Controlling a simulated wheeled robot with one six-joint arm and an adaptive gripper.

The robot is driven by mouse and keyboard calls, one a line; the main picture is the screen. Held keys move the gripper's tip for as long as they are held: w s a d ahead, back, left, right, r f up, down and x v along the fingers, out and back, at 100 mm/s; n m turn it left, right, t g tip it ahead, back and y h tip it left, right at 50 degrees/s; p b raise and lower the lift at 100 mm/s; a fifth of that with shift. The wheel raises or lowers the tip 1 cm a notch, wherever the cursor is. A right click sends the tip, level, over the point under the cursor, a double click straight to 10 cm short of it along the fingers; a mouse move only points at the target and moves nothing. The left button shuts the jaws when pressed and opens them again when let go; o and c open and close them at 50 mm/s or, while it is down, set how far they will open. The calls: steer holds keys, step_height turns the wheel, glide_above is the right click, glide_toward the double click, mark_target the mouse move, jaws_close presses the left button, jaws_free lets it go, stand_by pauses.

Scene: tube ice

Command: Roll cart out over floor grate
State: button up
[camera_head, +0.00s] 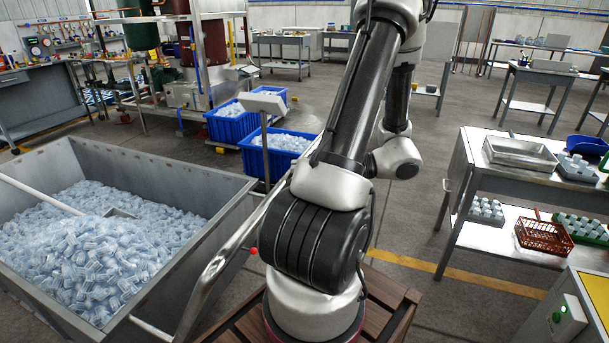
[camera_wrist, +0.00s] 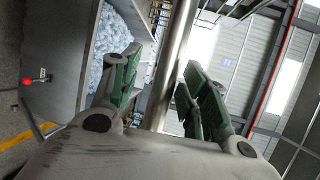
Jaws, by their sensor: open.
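The cart (camera_head: 215,185) is a grey metal bin heaped with clear tube ice (camera_head: 95,245), at the left of the head view. A pale tubular handle (camera_head: 222,262) slopes along its near right side. In the wrist view, the ice (camera_wrist: 112,45) shows beyond the cart's wall (camera_wrist: 65,50). My gripper (camera_wrist: 163,68) is open, with a green-padded finger on either side of the metal bar (camera_wrist: 175,55). I cannot tell whether either pad touches the bar. In the head view the gripper is hidden behind my arm. I cannot make out a floor grate in either view.
A long-handled scoop (camera_head: 40,195) lies in the ice. Blue crates (camera_head: 228,128) of ice stand behind the cart. A worktable (camera_head: 480,150) with trays and bottles is at the right. A yellow line (camera_head: 490,283) crosses the floor. Open floor (camera_head: 310,95) lies toward the back.

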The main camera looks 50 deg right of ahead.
steer(key=shift+d, duration=0.1)
steer(key=v, duration=1.2)
steer(key=shift+w+r, duration=0.15)
